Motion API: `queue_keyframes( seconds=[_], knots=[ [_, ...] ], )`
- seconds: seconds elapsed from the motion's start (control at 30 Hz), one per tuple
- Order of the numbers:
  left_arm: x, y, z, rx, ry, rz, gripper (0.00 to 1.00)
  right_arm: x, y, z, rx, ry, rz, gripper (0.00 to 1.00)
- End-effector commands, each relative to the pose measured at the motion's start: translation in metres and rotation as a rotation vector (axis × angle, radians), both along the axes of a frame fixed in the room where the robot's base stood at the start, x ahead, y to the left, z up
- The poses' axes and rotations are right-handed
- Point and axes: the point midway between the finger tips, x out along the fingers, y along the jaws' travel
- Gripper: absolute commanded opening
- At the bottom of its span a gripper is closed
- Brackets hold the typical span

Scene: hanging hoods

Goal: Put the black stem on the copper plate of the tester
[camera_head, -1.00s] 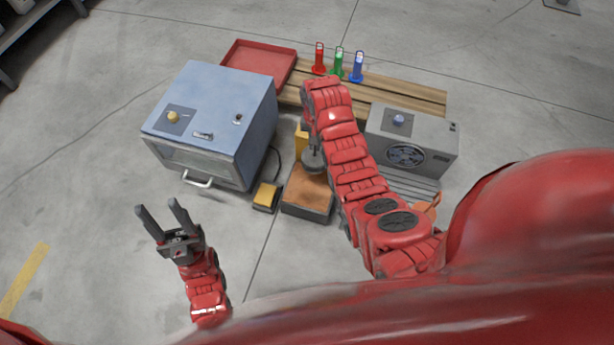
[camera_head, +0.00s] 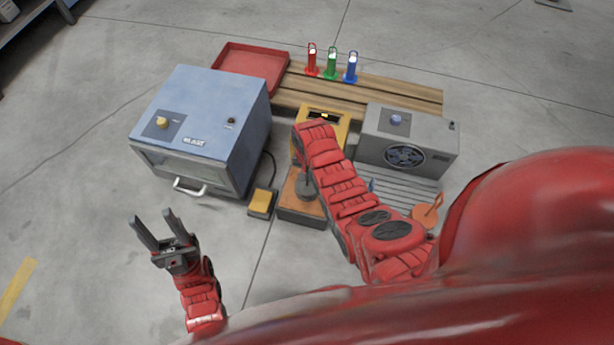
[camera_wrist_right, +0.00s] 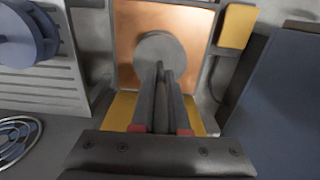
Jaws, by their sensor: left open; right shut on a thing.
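The black stem (camera_head: 306,188) has a round grey disc at its end, which also shows in the wrist view (camera_wrist_right: 160,50). My right gripper (camera_wrist_right: 160,78) is shut on the stem, with the disc beyond its fingertips. The disc overlaps the copper plate (camera_wrist_right: 195,22); I cannot tell whether it touches. In the head view the copper plate (camera_head: 289,204) lies in front of the yellow tester (camera_head: 340,122), and my right arm partly covers both. My left gripper (camera_head: 153,217) is open and empty over the floor at the left.
A blue cabinet (camera_head: 205,110) stands left of the plate, with a yellow pedal-like box (camera_head: 261,202) between them. A grey fan unit (camera_head: 405,140) stands right.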

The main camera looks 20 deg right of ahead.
Motion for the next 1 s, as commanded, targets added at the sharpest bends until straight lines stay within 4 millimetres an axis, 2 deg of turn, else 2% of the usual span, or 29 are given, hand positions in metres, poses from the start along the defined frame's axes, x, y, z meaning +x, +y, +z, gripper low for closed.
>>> queue_keyframes(
  seconds=[0.3, 0.33, 0.5, 0.83, 1.0],
  knots=[
    [0.0, 0.0, 0.0, 0.001, -0.001, 0.0, 0.5, 0.001, 0.0, -0.002, 0.0, -0.002, 0.0, 0.0],
    [0.0, 0.0, -0.001, 0.001, -0.002, 0.001, 0.5, 0.001, 0.0, -0.002, 0.0, -0.001, 0.0, 0.14],
    [0.0, 0.0, 0.0, 0.001, -0.002, 0.001, 0.5, 0.001, 0.0, -0.002, 0.0, -0.001, 0.0, 0.42],
    [0.0, 0.0, 0.001, -0.001, -0.001, 0.0, 0.5, 0.001, 0.0, 0.001, 0.0, -0.002, 0.0, 0.42],
    [0.001, 0.0, 0.009, -0.011, 0.006, -0.001, 0.5, 0.002, 0.0, 0.024, 0.0, -0.006, 0.0, 0.42]
  ],
)
